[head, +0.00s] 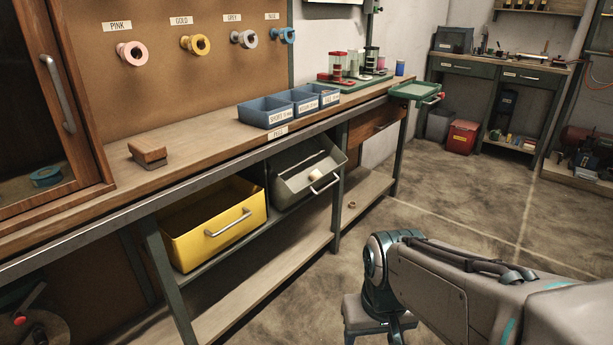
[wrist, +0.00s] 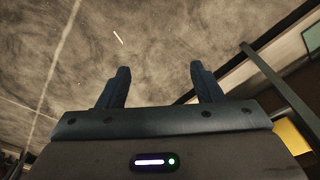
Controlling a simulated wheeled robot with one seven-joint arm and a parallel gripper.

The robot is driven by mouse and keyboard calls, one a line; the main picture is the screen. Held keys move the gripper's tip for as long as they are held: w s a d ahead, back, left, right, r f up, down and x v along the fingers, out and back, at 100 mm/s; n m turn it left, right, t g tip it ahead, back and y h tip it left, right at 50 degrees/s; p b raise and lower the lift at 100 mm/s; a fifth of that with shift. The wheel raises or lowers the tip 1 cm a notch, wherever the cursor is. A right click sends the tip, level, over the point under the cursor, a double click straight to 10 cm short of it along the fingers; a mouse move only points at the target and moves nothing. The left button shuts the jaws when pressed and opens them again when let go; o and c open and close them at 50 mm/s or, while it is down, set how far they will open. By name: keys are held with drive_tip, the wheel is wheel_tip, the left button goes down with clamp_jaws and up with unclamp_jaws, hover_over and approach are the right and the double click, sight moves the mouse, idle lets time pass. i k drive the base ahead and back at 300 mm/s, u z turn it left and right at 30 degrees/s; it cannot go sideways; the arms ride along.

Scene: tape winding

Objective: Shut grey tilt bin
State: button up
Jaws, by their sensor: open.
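The grey tilt bin (head: 291,186) hangs under the workbench in the head view, to the right of a yellow bin. It is tilted out, its open top showing, with a pale roll-like object inside and a handle (head: 325,184) on its front. My gripper shows in the wrist view (wrist: 160,88) with its two fingers apart and nothing between them. It points at bare floor. In the head view my arm is at the lower right, apart from the bin, and the fingertips cannot be made out there.
The yellow bin (head: 215,228) with a handle is also under the bench. The workbench (head: 205,150) carries blue trays (head: 266,111) and a wooden block (head: 148,154). A green tray (head: 412,91) juts from the bench's far end. The floor (head: 440,205) in front is clear.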

sight(289, 170)
drive_tip(key=z, duration=0.3)
drive_tip(key=i, duration=0.9)
drive_tip(key=u, duration=0.05)
